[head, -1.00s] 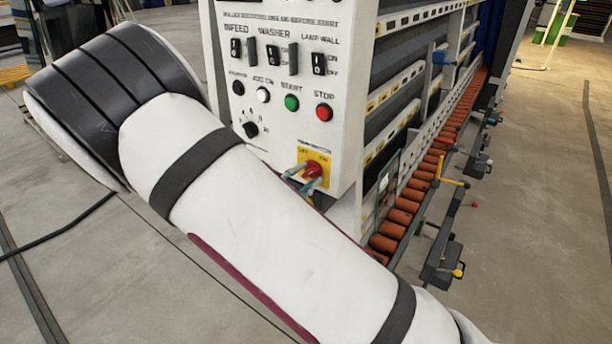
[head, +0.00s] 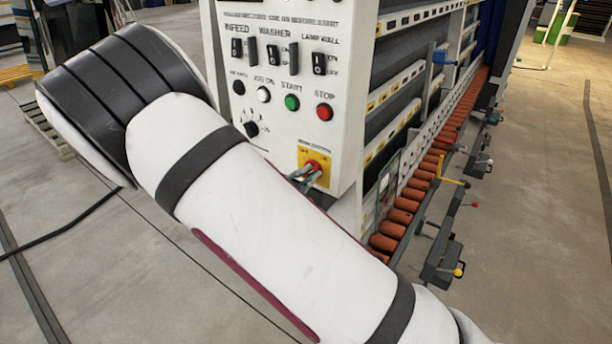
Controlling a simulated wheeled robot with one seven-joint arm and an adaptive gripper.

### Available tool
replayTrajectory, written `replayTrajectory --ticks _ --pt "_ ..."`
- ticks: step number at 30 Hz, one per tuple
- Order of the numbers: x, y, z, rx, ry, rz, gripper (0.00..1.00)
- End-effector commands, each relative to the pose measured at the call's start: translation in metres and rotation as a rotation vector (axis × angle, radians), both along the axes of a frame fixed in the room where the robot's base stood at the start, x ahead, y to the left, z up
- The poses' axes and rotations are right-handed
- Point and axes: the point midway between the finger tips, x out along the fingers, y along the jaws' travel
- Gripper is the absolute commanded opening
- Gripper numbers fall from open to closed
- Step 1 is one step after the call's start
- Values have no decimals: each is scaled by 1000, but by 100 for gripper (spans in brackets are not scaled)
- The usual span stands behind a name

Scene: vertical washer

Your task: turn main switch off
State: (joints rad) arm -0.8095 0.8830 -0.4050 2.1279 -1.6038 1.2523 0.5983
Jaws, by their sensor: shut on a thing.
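The main switch is a red knob (head: 313,166) on a yellow plate (head: 305,155), low on the white control panel (head: 343,125) of the washer. My gripper (head: 310,174) is at the knob, with its fingertips closed on it from the front and below. My white arm covers the rest of the gripper and the area under the plate. The small lettering on the plate is too blurred to read, and the knob's exact angle is hard to tell.
Above the switch are a green start button (head: 292,102), a red stop button (head: 324,112), a black selector (head: 251,129) and several black rocker switches. An orange roller conveyor (head: 411,194) runs along the right.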

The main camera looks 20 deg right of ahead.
Motion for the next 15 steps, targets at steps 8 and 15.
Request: replayTrajectory --ticks 8,15 --pt "0 1 1 -92 128 -1 0" --pt "0 1 1 -223 308 -1 0"
